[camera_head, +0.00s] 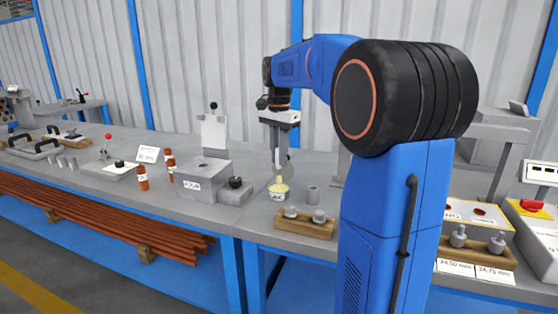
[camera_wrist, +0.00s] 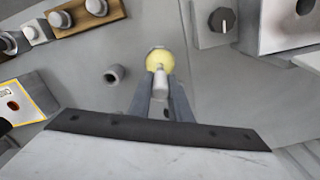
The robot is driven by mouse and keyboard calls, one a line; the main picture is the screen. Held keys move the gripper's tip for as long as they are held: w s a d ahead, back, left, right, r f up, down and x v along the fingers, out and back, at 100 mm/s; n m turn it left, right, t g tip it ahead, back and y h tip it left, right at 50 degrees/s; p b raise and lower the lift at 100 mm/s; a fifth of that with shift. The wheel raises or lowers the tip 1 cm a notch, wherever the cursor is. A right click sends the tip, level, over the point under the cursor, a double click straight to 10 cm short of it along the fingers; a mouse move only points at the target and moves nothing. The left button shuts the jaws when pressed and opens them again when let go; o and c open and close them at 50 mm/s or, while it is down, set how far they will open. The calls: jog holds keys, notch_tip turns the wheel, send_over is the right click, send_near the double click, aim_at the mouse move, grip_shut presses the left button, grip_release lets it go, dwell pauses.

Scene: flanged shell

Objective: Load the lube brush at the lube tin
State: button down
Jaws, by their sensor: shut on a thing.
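The lube tin (camera_head: 279,192) is a small pale cup with a label and yellow contents, standing on the grey bench near its front edge. In the wrist view its yellow round top (camera_wrist: 160,57) lies just beyond the fingertips. My gripper (camera_head: 277,160) points straight down above the tin. In the wrist view my gripper (camera_wrist: 161,92) is shut on the pale handle of the lube brush (camera_wrist: 160,83). The brush's lower end reaches to the yellow contents. Its bristles are hidden, so I cannot tell how deep they sit.
A grey block with a black knob (camera_head: 235,190) stands left of the tin. A small grey cylinder (camera_head: 313,195) stands to the right. A wooden holder with two grey plugs (camera_head: 304,222) lies in front. Two red-brown bottles (camera_head: 142,178) stand farther left.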

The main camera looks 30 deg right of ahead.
jog(key=shift+r, duration=2.35)
